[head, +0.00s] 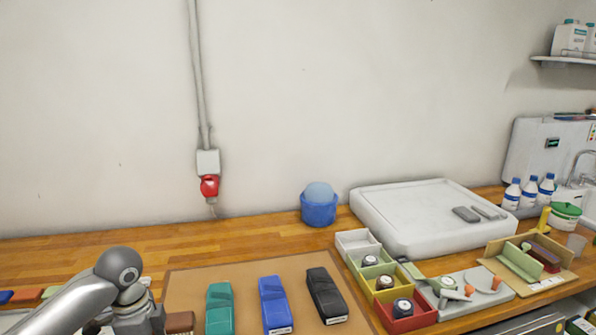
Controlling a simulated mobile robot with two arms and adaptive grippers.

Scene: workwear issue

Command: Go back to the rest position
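My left arm comes in from the lower left in the head view, and its grey wrist joint bends down over the front of the wooden bench (120,247). The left gripper itself is out of the picture below. My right arm and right gripper do not show. On a tan mat (190,283) lie a teal folded item (219,308), a blue folded item (273,304) and a black folded item (325,295), side by side. A brown item (180,322) is partly cut off beside my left wrist.
Small bins, including a red bin (420,318), hold round dark-topped items. A large white tray (400,240), a blue tub (318,212), a grey tray (447,310) and several bottles (529,190) stand right. The bench's back left is clear. A red socket (209,187) is on the wall.

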